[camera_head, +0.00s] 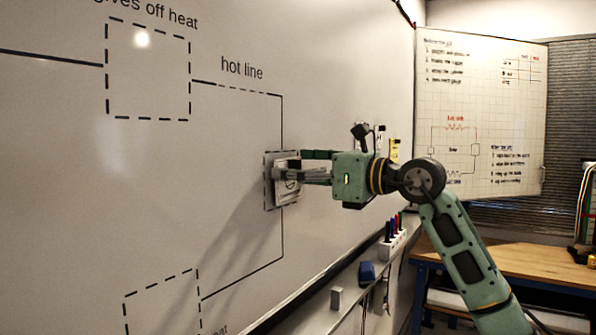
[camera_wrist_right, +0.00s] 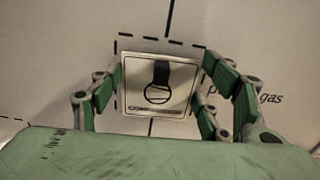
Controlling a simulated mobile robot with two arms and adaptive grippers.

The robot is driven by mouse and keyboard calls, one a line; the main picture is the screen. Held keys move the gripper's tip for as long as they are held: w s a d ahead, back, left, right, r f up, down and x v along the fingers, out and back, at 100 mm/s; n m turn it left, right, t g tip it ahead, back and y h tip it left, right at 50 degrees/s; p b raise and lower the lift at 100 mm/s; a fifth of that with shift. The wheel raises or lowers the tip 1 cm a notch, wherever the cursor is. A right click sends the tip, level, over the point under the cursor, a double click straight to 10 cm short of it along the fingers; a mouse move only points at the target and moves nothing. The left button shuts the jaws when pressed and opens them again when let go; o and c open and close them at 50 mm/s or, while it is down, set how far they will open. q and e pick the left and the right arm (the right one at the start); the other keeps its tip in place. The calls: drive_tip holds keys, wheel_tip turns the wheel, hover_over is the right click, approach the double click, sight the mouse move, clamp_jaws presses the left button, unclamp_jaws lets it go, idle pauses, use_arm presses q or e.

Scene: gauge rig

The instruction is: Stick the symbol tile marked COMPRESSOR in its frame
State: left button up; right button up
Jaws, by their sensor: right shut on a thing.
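The symbol tile (camera_wrist_right: 158,84) is a pale square with a dark round symbol and a small line of lettering too blurred to read fully. My right gripper (camera_wrist_right: 160,82) is shut on its two side edges. The tile (camera_head: 286,187) is at the whiteboard, over a dashed frame (camera_wrist_right: 186,46) on the line running down from "hot line". The dashes show above the tile and at its left side, and the tile looks slightly tilted in the frame. In the head view my right gripper (camera_head: 290,174) partly covers the tile. I cannot tell whether the tile touches the board. My left gripper is not in view.
The whiteboard (camera_head: 80,240) has empty dashed frames at upper left (camera_head: 148,70) and lower left (camera_head: 162,303). A ledge below the board holds a pen holder (camera_head: 392,240) with markers and a blue eraser (camera_head: 367,273). A wooden table (camera_head: 545,262) stands at the right.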

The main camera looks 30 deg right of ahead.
drive_tip(key=shift+w+a+p, duration=0.25)
drive_tip(key=shift+w+p, duration=0.15)
drive_tip(key=shift+w, duration=0.3)
idle(0.4)
drive_tip(key=o, duration=1.2)
drive_tip(key=shift+c, duration=0.2)
drive_tip(key=shift+o, duration=1)
drive_tip(key=shift+s+d, duration=0.1)
drive_tip(key=shift+s, duration=0.05)
